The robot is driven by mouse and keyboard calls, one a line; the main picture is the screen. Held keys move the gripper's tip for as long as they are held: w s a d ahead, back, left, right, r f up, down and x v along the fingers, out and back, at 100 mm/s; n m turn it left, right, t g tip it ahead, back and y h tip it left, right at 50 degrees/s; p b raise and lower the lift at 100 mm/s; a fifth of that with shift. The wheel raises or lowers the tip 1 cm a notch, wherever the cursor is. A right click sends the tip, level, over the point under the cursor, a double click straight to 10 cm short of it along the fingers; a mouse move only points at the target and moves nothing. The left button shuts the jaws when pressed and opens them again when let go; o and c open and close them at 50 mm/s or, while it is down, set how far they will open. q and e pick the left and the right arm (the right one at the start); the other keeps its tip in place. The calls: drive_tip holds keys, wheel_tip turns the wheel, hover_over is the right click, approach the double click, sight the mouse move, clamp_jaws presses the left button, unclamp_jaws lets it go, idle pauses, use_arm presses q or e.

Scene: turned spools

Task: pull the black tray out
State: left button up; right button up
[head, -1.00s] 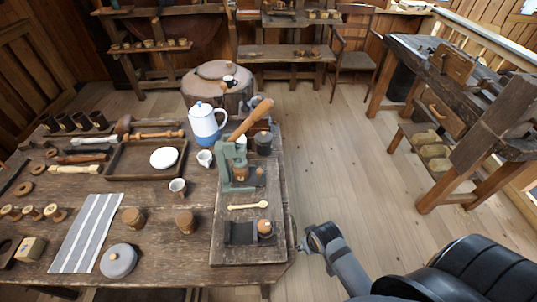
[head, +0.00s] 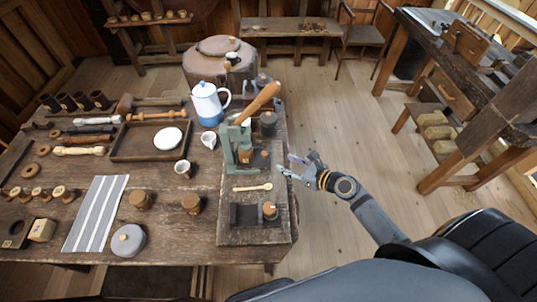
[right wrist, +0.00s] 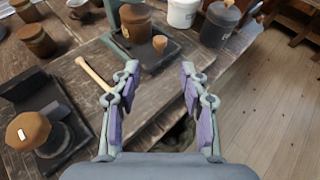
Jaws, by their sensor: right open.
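A flat black tray (head: 260,165) lies at the foot of the green lever press (head: 238,143), on the dark board near the table's right edge. The black tray also shows in the right wrist view (right wrist: 172,48), with a small wooden knob or cup on it. My right gripper (head: 289,166) is open and empty, just right of the board in the head view. In the right wrist view its purple-padded fingers (right wrist: 160,72) point toward the tray, apart from it. My left gripper is not in view.
A wooden spoon (head: 252,187) lies on the board, in front of the press. Nearer is a dark holder (head: 244,214) beside a wooden-topped tamper (head: 270,211). A dark canister (head: 268,123) stands behind the tray. Floor to the right is clear.

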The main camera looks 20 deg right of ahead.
sight(266, 154)
drive_tip(key=x, duration=1)
drive_tip(key=shift+w+a, duration=0.15)
drive_tip(key=shift+w, duration=0.05)
clamp_jaws()
